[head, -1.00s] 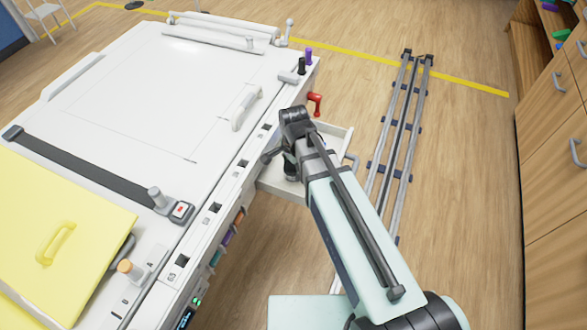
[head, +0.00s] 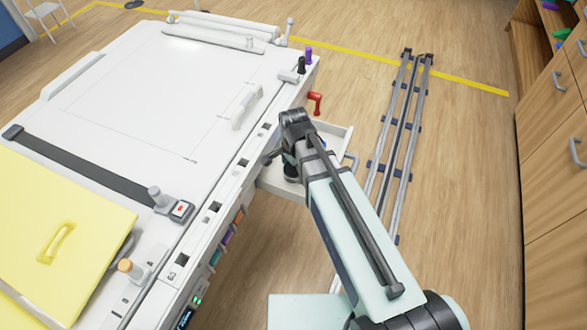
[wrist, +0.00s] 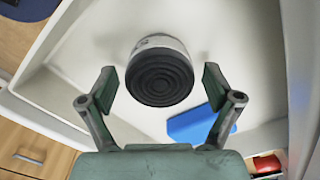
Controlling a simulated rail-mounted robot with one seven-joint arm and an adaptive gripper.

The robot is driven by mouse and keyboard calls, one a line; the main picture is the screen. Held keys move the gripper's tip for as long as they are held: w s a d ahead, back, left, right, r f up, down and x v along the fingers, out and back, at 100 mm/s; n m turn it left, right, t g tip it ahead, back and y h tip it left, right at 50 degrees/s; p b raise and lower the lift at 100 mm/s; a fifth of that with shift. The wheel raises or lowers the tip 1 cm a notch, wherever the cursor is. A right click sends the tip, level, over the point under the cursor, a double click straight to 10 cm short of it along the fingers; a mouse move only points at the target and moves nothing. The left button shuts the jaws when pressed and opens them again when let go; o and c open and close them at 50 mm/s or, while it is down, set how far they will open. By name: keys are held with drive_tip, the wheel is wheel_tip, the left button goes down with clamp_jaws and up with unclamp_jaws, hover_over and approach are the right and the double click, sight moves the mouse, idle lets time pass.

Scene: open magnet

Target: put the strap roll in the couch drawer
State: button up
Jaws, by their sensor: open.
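The strap roll (wrist: 160,78), with a dark ringed end and a pale side, shows in the wrist view against the pale floor of the open couch drawer (wrist: 70,60). My gripper (wrist: 158,84) is open, one finger on each side of the roll, with a gap on both sides. In the head view the drawer (head: 333,140) is pulled out from the couch's right side. A dark shape (head: 290,172), probably the roll, shows in it beside my wrist. My arm hides much of the drawer and the fingertips there.
A blue item (wrist: 195,125) lies in the drawer near the right finger. A red handle (head: 315,101) sticks out of the couch side just beyond the drawer. Floor rails (head: 395,140) run to the right, with wooden cabinets (head: 555,130) farther right.

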sight(294, 168)
wheel_tip(294, 168, up, 12)
drive_tip(key=b, duration=0.1)
idle(0.5)
